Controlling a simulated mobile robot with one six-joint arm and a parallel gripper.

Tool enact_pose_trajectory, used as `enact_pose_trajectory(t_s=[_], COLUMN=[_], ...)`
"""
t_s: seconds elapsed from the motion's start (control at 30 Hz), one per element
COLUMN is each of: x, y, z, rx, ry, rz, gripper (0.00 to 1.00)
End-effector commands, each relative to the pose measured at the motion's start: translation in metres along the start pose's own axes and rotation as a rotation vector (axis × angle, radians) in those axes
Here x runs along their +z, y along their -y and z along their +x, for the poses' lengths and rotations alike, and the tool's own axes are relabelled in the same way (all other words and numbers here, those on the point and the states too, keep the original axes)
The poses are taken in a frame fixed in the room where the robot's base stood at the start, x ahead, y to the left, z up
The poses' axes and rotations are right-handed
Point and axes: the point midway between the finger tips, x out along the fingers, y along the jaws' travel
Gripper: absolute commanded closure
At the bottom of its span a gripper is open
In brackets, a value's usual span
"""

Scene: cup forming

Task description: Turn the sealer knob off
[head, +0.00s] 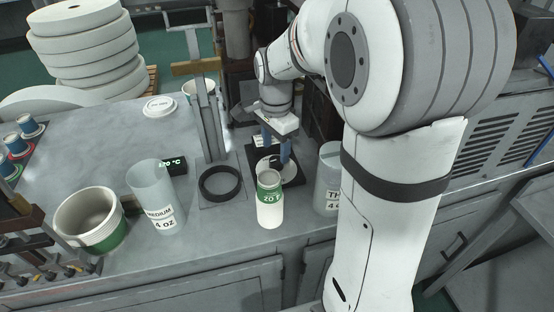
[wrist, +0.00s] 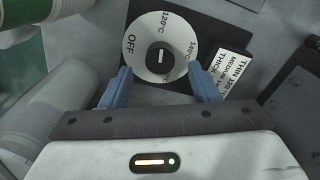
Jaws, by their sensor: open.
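The sealer knob is a black knob (wrist: 160,58) at the centre of a white dial (wrist: 147,72) marked OFF, 120°C and 140°C. Nothing is between the fingertips except the view of the dial. In the head view my gripper (head: 277,150) is above the dial (head: 280,168), which is partly hidden. A green display (head: 172,163) reads 120 °C.
A white-and-green cup (head: 270,205) stands just in front of the dial. A clear "THIN" tube (head: 327,180) is to its right and a "MEDIUM 4 OZ" tube (head: 153,190) to its left. A label card (wrist: 235,72) lies beside the dial.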

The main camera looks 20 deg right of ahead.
Motion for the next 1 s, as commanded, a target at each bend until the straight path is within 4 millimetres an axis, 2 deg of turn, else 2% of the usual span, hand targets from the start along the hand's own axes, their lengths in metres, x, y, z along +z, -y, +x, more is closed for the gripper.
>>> enact_pose_trajectory(t_s=[0.1,0.3,0.67,1.0], x=[0.000,-0.001,-0.001,-0.002], y=[-0.001,0.000,0.000,0.000], z=[0.020,0.043,0.049,0.048], rx=[0.004,0.002,-0.001,-0.001], ry=[0.001,0.001,0.000,0.000], rz=[0.001,0.002,0.003,0.003], gripper=[0.44,0.44,0.45,0.73])
